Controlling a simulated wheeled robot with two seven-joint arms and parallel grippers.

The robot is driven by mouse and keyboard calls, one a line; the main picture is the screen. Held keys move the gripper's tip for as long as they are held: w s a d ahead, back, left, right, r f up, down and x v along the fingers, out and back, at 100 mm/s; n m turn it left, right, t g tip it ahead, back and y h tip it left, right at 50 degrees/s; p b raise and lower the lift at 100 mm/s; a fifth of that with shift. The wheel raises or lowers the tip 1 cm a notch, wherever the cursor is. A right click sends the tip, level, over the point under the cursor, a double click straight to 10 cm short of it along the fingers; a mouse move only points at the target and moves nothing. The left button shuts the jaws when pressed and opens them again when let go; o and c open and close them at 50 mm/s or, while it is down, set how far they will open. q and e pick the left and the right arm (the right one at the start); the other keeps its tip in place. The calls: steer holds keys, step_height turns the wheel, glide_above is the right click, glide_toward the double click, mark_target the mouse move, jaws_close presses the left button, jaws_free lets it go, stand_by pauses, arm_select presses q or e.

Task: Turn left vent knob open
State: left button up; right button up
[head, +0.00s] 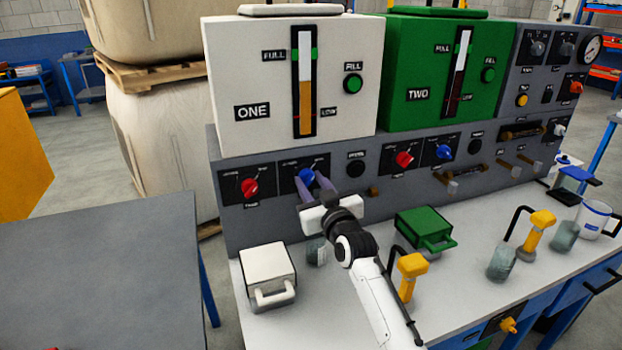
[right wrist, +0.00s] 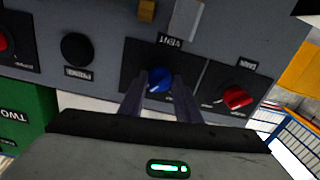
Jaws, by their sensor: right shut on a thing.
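The left vent knob (head: 306,175) is blue and sits on a black plate on the grey panel, below the white tank marked ONE. My right gripper (head: 314,185) reaches it from the front and is shut on it. In the right wrist view, which is upside down, the blue knob (right wrist: 159,79) lies between the two dark fingers (right wrist: 160,92). A pale pointer mark on the knob slants toward the lower left there. In the head view the fingers hide part of the knob and its plate. My left gripper is not in view.
A red knob (head: 250,187) is just left of the vent knob, and a black button (head: 355,168) is to its right. On the bench stand a white handled box (head: 268,272), a green one (head: 425,230) and a yellow-topped handle (head: 411,266).

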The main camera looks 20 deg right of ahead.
steer(key=shift+m, duration=0.5)
steer(key=o, duration=1.1)
steer(key=shift+c, duration=0.2)
steer(key=s, duration=1)
steer(key=shift+s+d, duration=0.15)
steer(key=shift+d, duration=0.05)
